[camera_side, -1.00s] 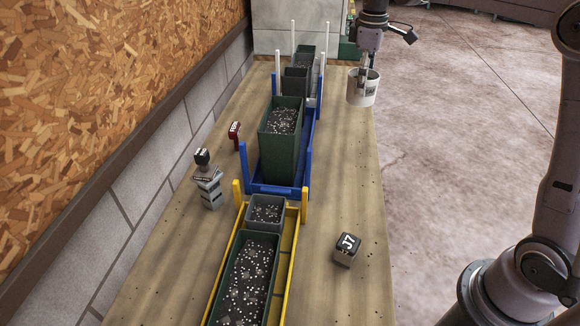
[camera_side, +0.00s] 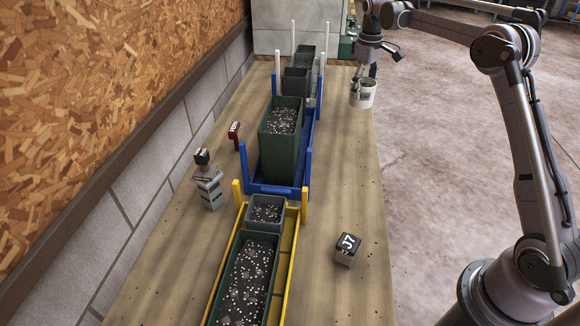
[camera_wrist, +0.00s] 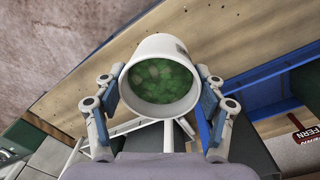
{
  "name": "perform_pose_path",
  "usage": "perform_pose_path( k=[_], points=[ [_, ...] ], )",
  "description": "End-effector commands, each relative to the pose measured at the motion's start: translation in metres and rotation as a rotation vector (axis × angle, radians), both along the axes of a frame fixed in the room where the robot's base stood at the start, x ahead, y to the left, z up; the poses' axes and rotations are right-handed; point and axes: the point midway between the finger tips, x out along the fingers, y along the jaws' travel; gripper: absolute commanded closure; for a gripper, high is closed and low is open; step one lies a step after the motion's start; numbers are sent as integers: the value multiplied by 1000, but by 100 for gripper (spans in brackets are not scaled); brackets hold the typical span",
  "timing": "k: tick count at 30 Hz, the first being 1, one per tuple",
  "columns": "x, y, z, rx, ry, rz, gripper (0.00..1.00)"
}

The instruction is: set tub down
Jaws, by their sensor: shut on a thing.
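A white tub (camera_side: 363,94) is at the far right edge of the bench in the side view. In the wrist view I look down into the tub (camera_wrist: 162,108), which holds green, leafy-looking contents. My gripper (camera_wrist: 160,100) has its two fingers on opposite sides of the tub and is shut on it. In the side view my gripper (camera_side: 368,72) comes down from above to the tub. The tub looks upright. I cannot tell whether its base touches the bench.
The bench (camera_side: 345,195) carries a blue rack (camera_side: 270,189), with a green bin (camera_side: 282,152) of dark speckled soil, and a yellow rack (camera_side: 292,262). White-posted bins (camera_side: 297,80) stand at the back. A J7 block (camera_side: 346,248) sits front right. The right strip of bench is mostly clear.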

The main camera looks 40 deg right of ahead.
Motion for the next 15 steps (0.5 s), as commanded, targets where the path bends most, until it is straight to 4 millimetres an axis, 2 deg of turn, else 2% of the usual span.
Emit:
perform_pose_path(
  k=[1, 6, 11, 15],
  points=[
    [8, 7, -6, 0, 0, 3, 68],
    [24, 21, -19, 0, 0, 1, 68],
    [28, 25, -26, 0, 0, 0, 68],
    [28, 25, -44, 0, 0, 0, 68]
  ],
)
